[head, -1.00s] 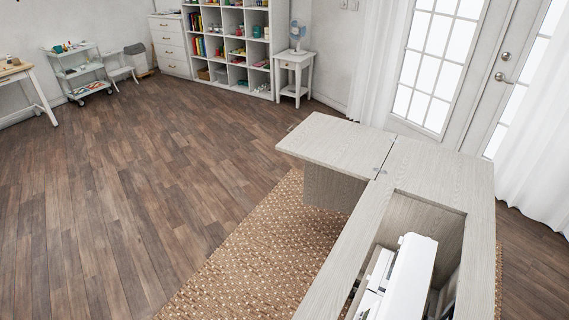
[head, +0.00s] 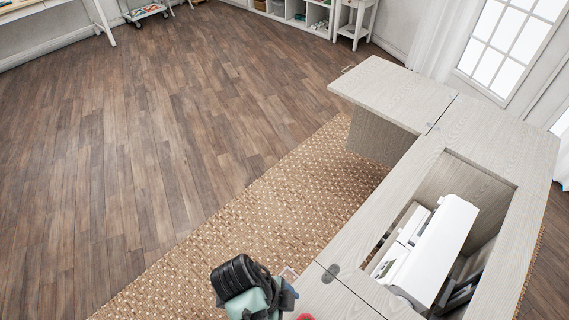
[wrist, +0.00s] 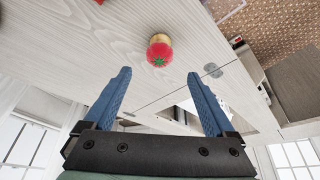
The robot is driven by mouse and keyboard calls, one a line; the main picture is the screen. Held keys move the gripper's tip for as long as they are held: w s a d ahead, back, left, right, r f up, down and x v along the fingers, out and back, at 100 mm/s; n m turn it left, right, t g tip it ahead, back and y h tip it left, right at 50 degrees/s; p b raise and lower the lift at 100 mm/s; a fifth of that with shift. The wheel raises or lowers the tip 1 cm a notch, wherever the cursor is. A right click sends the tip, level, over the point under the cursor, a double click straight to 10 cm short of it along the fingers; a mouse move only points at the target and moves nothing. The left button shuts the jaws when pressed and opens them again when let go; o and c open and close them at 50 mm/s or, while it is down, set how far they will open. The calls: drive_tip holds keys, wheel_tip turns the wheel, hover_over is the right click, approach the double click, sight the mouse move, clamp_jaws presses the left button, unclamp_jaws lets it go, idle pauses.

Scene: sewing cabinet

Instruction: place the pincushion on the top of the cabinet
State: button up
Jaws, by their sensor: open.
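The red pincushion (wrist: 158,52), with a green top and a yellowish side, sits on the pale wood top of the cabinet's near leaf (wrist: 90,45) in the wrist view. My gripper (wrist: 160,74) is open with nothing between its blue fingers. The pincushion shows just beyond the fingertips, roughly centred between them. In the head view, my gripper (head: 285,298) is at the bottom edge beside the cabinet (head: 390,222), and a sliver of red (head: 306,317) shows at the frame's edge, probably the pincushion.
A white sewing machine (head: 436,250) sits in the cabinet's open well. A far leaf (head: 395,88) extends at the back. A hinge (wrist: 212,70) joins the near leaf to the main top. A small red thing (wrist: 99,1) is cut off at the wrist view's top. The wood floor is clear.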

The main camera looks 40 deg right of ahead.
drive_tip(key=shift+v, duration=1.95)
drive_tip(key=w+r+n+t+h, duration=0.1)
drive_tip(key=w+r+n+t, duration=0.75)
drive_tip(key=w+r, duration=0.65)
drive_tip(key=w+a+r+n+t, duration=0.2)
drive_tip(key=w+r+t, duration=0.1)
drive_tip(key=w+r, duration=0.3)
drive_tip(key=w+a+r+n+t, duration=0.2)
drive_tip(key=w+r+n+t, duration=0.15)
drive_tip(key=r, duration=0.45)
drive_tip(key=s+a+r+n+t+y, duration=0.1)
drive_tip(key=s+a+r+n+t, duration=0.2)
drive_tip(key=r, duration=0.7)
drive_tip(key=s+a+r+n+t+y, duration=0.1)
drive_tip(key=a+r+n+t, duration=0.3)
drive_tip(key=r, duration=0.6)
drive_tip(key=s+a+r+n+t, duration=0.15)
drive_tip(key=r+t, duration=0.25)
drive_tip(key=r, duration=0.5)
drive_tip(key=s+a+r+n+t+y, duration=0.2)
drive_tip(key=s+r+n+t, duration=0.2)
drive_tip(key=s+r, duration=0.4)
drive_tip(key=shift+r+n+t, duration=0.3)
drive_tip(key=shift+r+n, duration=0.15)
drive_tip(key=shift+r, duration=0.25)
